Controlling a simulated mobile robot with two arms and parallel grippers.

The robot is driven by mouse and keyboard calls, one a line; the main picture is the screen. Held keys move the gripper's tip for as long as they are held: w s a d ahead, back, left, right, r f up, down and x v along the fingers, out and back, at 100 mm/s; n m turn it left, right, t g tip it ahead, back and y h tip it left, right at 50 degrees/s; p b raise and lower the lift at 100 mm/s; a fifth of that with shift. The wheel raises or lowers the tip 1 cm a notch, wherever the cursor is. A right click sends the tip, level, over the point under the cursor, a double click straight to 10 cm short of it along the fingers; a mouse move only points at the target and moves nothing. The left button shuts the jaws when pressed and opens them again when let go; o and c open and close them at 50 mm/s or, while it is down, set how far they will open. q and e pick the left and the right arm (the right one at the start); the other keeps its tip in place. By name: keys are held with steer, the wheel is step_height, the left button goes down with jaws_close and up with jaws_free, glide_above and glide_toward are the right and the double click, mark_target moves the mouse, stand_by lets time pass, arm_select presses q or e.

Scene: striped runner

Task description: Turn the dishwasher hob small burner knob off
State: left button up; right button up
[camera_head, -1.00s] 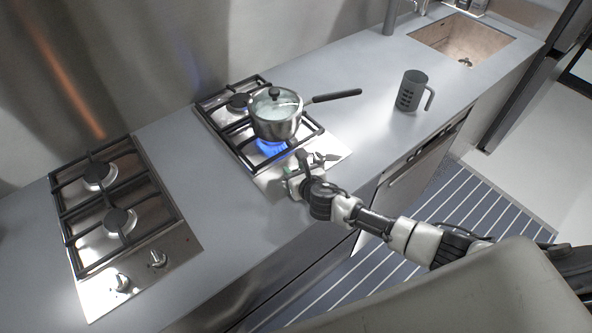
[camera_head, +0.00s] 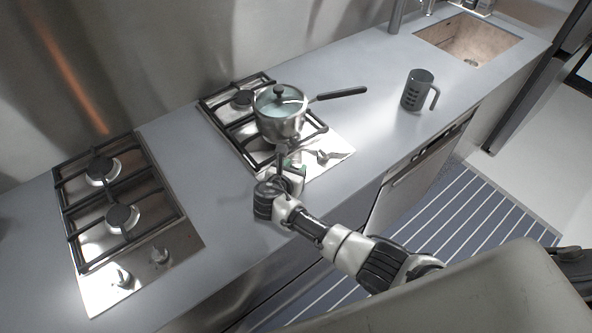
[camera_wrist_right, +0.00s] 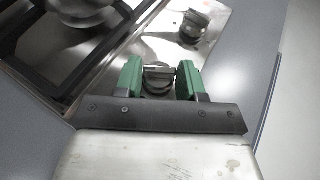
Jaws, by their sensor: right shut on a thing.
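My right gripper (camera_head: 291,163) is at the hob's front edge. In the right wrist view its green fingers (camera_wrist_right: 160,78) are on either side of a hob knob (camera_wrist_right: 158,75), shut on it. The hob's other knob (camera_head: 323,156) is free, to the right; it also shows in the right wrist view (camera_wrist_right: 193,26). My left gripper is out of view.
A second hob (camera_head: 188,262) with two knobs is at the left. A grey mug (camera_head: 417,90) stands on the counter right of the pot. The pot's black handle (camera_head: 342,94) points right. A sink (camera_head: 468,45) is at the far right.

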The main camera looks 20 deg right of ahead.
steer(key=m+g+h, duration=0.1)
steer(key=m+g+b, duration=0.1)
steer(key=m+g+h+b, duration=0.1)
steer(key=shift+w+a+f+h, duration=0.2)
steer(key=shift+w+a+h, duration=0.05)
steer(key=shift+h, duration=0.05)
steer(key=shift+w+r+m+g+h+b, duration=0.15)
steer(key=shift+m+g+h+b, duration=0.45)
steer(key=shift+m+g+b, duration=0.65)
steer(key=shift+m, duration=0.25)
steer(key=o, duration=0.9)
steer(key=shift+r, duration=0.1)
